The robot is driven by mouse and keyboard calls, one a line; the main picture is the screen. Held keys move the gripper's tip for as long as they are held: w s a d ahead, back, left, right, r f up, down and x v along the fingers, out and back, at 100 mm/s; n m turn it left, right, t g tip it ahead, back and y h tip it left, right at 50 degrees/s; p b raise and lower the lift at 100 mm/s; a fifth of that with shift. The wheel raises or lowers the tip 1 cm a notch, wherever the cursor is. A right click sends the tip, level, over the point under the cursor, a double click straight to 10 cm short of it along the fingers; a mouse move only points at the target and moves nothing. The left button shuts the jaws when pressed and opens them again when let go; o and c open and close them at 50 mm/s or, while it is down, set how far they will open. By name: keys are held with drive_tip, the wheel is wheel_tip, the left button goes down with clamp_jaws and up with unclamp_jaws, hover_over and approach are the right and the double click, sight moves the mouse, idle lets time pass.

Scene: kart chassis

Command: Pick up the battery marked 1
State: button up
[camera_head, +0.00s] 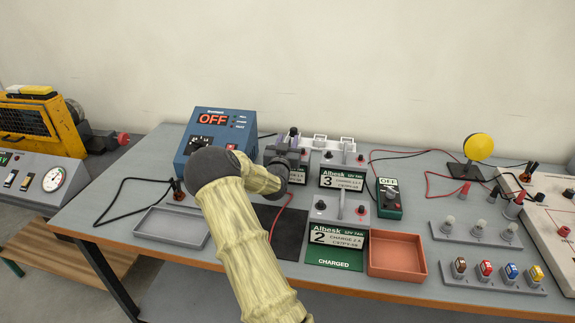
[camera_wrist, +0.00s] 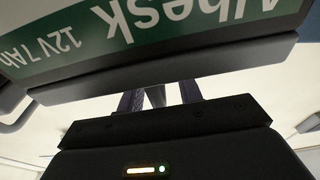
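A grey battery with an "Albesk" label (camera_head: 298,169) stands at the back of the bench, mostly hidden behind my gripper (camera_head: 287,151); its number is hidden. In the wrist view a battery label (camera_wrist: 150,35) reading "Albesk 12V 7Ah" shows upside down and close, also without a visible number. My gripper's two dark fingers (camera_wrist: 160,96) reach past the battery's lower edge in that view, with a grey piece, possibly its handle, between them. Whether they press on it cannot be told. Battery 3 (camera_head: 342,180) stands to the right and battery 2 (camera_head: 338,237) nearer the front.
A blue charger box (camera_head: 214,135) reading OFF stands left of my gripper. A grey tray (camera_head: 172,227), a dark mat (camera_head: 288,241), a green CHARGED mat (camera_head: 335,258) and an orange tray (camera_head: 397,270) lie toward the front. A green meter (camera_head: 388,203) and loose wires are at right.

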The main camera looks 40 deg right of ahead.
clamp_jaws()
idle(1.2)
drive_tip(key=shift+w+d+r, duration=0.1)
drive_tip(key=shift+r, duration=0.25)
